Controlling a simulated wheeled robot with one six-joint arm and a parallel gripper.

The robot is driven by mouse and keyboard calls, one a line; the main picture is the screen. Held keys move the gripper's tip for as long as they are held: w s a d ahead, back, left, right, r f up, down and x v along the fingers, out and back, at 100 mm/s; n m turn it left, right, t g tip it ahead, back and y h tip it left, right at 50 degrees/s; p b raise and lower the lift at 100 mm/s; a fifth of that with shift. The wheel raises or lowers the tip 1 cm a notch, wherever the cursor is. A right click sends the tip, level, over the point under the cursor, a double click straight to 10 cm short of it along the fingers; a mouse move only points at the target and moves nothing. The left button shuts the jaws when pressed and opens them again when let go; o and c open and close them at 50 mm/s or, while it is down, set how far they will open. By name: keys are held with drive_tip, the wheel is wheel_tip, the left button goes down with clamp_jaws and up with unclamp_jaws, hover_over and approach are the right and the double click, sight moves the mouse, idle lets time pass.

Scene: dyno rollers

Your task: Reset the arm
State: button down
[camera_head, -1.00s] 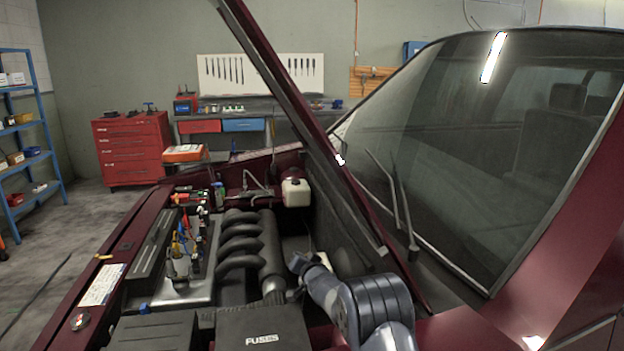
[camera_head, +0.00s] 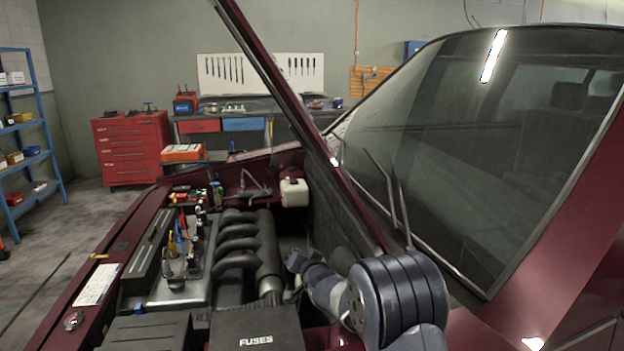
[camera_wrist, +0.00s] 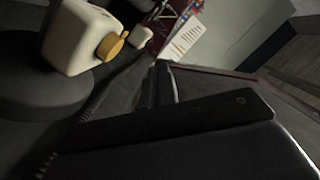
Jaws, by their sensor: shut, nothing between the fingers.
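My arm comes in at the lower right of the head view and reaches left over the open engine bay. Its end, with my gripper (camera_head: 297,263), is beside the dark intake pipes (camera_head: 266,245) and above the back of the fuse box (camera_head: 256,329). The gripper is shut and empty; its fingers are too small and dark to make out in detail. In the wrist view, a white reservoir with a yellow cap (camera_wrist: 85,40) is at the upper left, and a dark slab fills the bottom.
The raised dark-red hood (camera_head: 285,90) slants close above my arm, with the windshield (camera_head: 480,150) to the right. A white reservoir (camera_head: 294,193) stands at the back of the bay. Several tools (camera_head: 176,247) stand on the left of the engine. A red tool chest (camera_head: 132,148) is far behind.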

drive_tip(key=w+f, duration=0.1)
drive_tip(key=w, duration=0.1)
drive_tip(key=w+f, duration=0.2)
drive_tip(key=w+a+f, duration=0.1)
drive_tip(key=w+f, duration=0.1)
drive_tip(key=w, duration=0.1)
drive_tip(key=shift+f+p, duration=0.25)
drive_tip(key=shift+p, duration=0.1)
drive_tip(key=d+r+p, duration=0.1)
drive_tip(key=p, duration=0.1)
drive_tip(key=r+p, duration=0.1)
drive_tip(key=p, duration=0.1)
drive_tip(key=shift+w+d+r, duration=0.15)
drive_tip(key=shift+d+r, duration=0.05)
drive_tip(key=shift+d, duration=0.2)
drive_tip(key=shift+w+d+r+p, duration=0.1)
drive_tip(key=shift+d+p, duration=0.5)
drive_tip(key=shift+p, duration=0.3)
